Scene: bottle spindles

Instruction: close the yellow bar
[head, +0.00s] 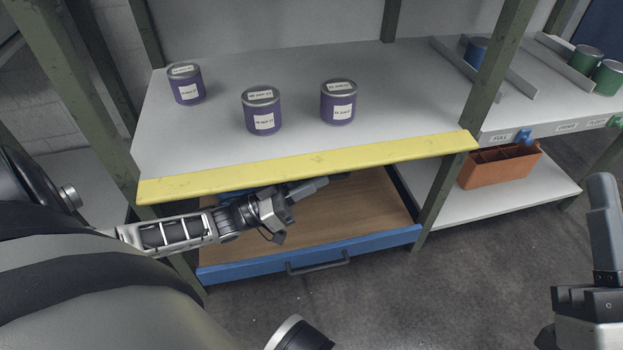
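The yellow bar (310,165) runs along the front edge of the upper grey shelf (215,135), from the left post to the right post. It lies flat along that edge, below and in front of the purple cans. My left gripper (325,183) is just below the bar and above the open drawer, with its fingers pointing right. I cannot tell whether it touches the bar or how far its fingers are apart. My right gripper (605,215) is at the right edge, well away from the bar, with one finger pointing up; the rest is cut off.
Purple cans (262,110), (338,102) and (185,84) stand on the shelf. A blue-fronted drawer (375,245) is pulled out below. To the right are an orange bin (500,168), a blue can (476,50) and green cans (586,60). Green posts (490,75) frame the shelf.

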